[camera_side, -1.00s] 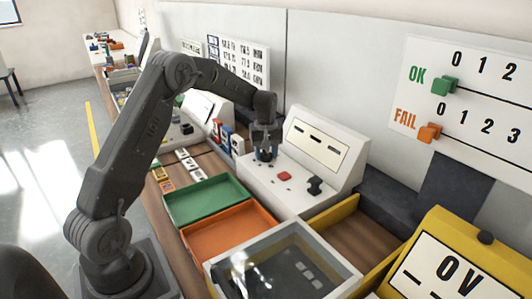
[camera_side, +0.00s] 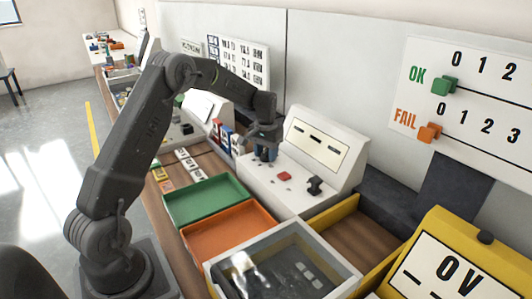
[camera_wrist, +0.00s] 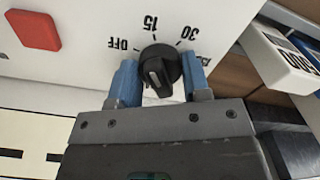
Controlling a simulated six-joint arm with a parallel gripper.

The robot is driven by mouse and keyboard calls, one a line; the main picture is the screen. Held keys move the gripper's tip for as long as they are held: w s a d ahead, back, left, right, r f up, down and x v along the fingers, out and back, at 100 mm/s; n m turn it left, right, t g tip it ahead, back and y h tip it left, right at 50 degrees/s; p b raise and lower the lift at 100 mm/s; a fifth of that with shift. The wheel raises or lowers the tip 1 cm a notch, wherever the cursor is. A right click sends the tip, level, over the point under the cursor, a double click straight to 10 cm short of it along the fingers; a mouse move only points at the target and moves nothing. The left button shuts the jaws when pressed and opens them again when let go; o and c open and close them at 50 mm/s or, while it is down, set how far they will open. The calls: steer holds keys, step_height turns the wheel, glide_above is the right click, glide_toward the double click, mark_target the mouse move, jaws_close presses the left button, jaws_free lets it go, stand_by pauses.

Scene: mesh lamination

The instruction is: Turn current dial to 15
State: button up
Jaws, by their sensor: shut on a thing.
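The current dial (camera_wrist: 163,66) is a round black knob with a pale mark on the white panel of the machine. In the wrist view, the labels OFF (camera_wrist: 124,45), 15 (camera_wrist: 150,24) and 30 (camera_wrist: 188,33) appear upside down around it. A further label at right is partly hidden by a finger. The pale mark is on the knob's lower left; I cannot tell which label the dial is set to. My gripper (camera_wrist: 160,80) has a blue finger on each side of the knob and is shut on it. In the side view my gripper (camera_side: 265,154) hides the dial.
A red button (camera_wrist: 35,30) is on the same panel and a black switch (camera_side: 315,185) stands beside it in the side view. A green tray (camera_side: 205,200) and an orange tray (camera_side: 228,232) lie in front. The white machine's sloped display (camera_side: 318,140) rises behind.

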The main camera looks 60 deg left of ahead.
mark_target(266, 150)
steer(key=shift+m, duration=0.6)
steer(key=o, duration=0.9)
step_height(266, 150, up, 14)
steer(key=shift+f, duration=0.1)
stand_by(0.5)
